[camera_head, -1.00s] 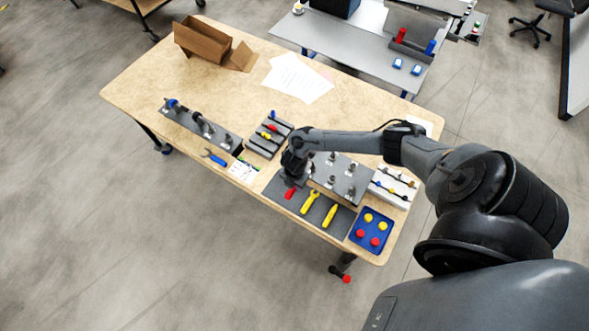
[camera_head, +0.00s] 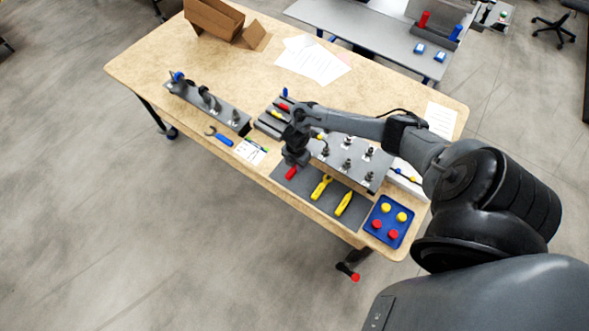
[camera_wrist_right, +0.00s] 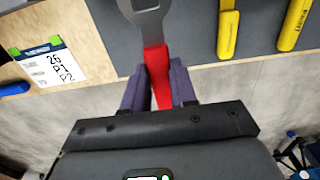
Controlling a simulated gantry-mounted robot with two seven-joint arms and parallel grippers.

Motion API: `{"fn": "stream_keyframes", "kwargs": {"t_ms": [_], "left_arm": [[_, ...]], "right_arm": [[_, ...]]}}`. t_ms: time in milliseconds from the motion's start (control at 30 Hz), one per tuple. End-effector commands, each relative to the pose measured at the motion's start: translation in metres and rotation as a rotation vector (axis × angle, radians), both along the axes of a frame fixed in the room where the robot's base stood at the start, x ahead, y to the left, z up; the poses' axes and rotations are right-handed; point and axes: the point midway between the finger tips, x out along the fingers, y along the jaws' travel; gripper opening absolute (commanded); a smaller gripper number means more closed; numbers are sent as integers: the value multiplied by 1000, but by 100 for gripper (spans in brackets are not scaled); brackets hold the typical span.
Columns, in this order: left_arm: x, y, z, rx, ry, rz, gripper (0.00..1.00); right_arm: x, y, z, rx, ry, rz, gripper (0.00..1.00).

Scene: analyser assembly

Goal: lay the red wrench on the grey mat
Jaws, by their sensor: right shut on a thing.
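The red wrench (camera_wrist_right: 154,60) has a grey metal open end and a red handle. In the wrist view my right gripper (camera_wrist_right: 160,85) is shut around the handle, with one finger on each side. The wrench's metal end lies over the grey mat (camera_wrist_right: 190,30), and its handle reaches past the table's front edge. I cannot tell whether it touches the mat. In the head view the red handle (camera_head: 291,172) shows just below my right gripper (camera_head: 295,160), at the mat's left end. The mat also shows there (camera_head: 306,183). My left gripper is not in view.
A yellow wrench (camera_head: 321,187) and another yellow tool (camera_head: 343,203) lie on the mat. A grey block with pegs (camera_head: 345,160) stands behind it. A blue tray (camera_head: 389,221) with red and yellow pieces is to the right; a labelled card (camera_head: 250,151) is to the left.

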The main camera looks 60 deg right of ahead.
Motion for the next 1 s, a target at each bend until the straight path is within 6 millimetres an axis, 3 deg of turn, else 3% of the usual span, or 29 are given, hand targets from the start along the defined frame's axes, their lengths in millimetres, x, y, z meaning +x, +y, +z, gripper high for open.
{"fn": "stream_keyframes", "kwargs": {"t_ms": [33,467,800,1000], "left_arm": [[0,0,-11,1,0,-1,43],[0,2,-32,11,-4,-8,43],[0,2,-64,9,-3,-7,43],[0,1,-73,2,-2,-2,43]], "right_arm": [[1,-2,-10,-1,-3,-4,0],[0,-3,-32,-2,-2,-4,0],[1,-3,-62,-2,-3,-5,0],[0,-3,-74,-3,-3,-5,0]]}}
